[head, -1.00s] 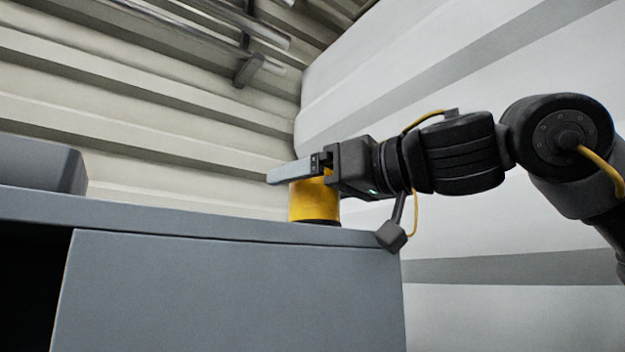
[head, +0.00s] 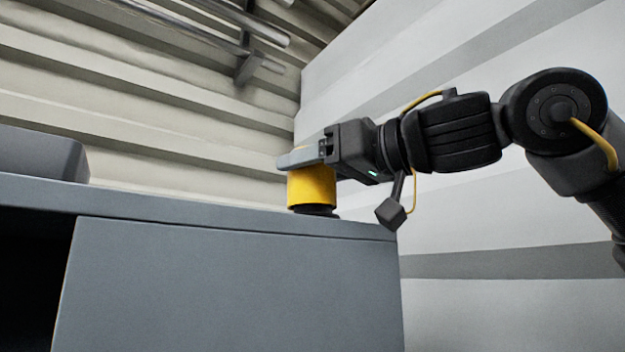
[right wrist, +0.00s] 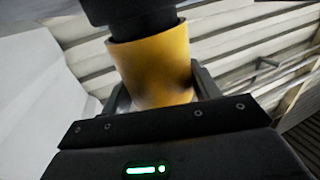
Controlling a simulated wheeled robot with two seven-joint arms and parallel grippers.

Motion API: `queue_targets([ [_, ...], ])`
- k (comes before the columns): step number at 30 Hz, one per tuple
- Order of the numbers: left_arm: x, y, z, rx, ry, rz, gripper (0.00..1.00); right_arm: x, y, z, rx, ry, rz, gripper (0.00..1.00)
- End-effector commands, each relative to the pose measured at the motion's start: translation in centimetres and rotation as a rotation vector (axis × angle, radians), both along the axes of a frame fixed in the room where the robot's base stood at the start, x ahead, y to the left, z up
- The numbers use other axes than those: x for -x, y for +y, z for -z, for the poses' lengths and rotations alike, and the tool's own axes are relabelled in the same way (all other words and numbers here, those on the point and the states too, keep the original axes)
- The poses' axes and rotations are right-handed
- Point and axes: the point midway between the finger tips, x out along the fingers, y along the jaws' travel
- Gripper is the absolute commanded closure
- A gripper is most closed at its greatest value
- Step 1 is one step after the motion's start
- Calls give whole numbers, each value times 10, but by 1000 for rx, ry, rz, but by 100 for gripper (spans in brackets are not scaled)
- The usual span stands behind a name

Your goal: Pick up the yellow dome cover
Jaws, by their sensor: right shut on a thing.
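The yellow dome cover (head: 312,188) is a bright yellow, rounded cylinder above the right end of the grey cabinet top. My right gripper (head: 300,158) is shut on its upper part, reaching in from the right. A black round piece (head: 318,211) shows directly below the cover, at the cabinet top; I cannot tell whether the cover still surrounds part of it. In the right wrist view the cover (right wrist: 155,65) sits between my two fingers, with a black cylinder at its far rim. My left gripper is not in view.
The grey cabinet (head: 230,290) has a dark open bay (head: 30,280) at the left. A grey box (head: 40,154) stands at the left on its top. The top between box and cover looks clear. Ribbed walls are behind, with metal rails (head: 200,30) overhead.

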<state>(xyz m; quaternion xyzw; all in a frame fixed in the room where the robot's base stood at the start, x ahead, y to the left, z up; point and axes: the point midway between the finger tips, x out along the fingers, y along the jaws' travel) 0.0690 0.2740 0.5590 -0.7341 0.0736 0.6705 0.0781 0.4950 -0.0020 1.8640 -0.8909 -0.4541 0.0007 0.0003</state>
Motion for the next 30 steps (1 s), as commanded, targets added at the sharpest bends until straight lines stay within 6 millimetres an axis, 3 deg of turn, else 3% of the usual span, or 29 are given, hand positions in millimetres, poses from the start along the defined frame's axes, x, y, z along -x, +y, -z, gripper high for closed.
queue_targets([
  [5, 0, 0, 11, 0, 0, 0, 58, 1, 1, -17, -3, 0, 0, 61],
  [14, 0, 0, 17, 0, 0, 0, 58, 58, 6, -83, -2, -4, -1, 61],
  [21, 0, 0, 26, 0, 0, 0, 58, 111, 10, -104, 0, -3, 0, 61],
  [30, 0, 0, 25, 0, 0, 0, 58, 138, 11, -116, 0, -1, 0, 61],
])
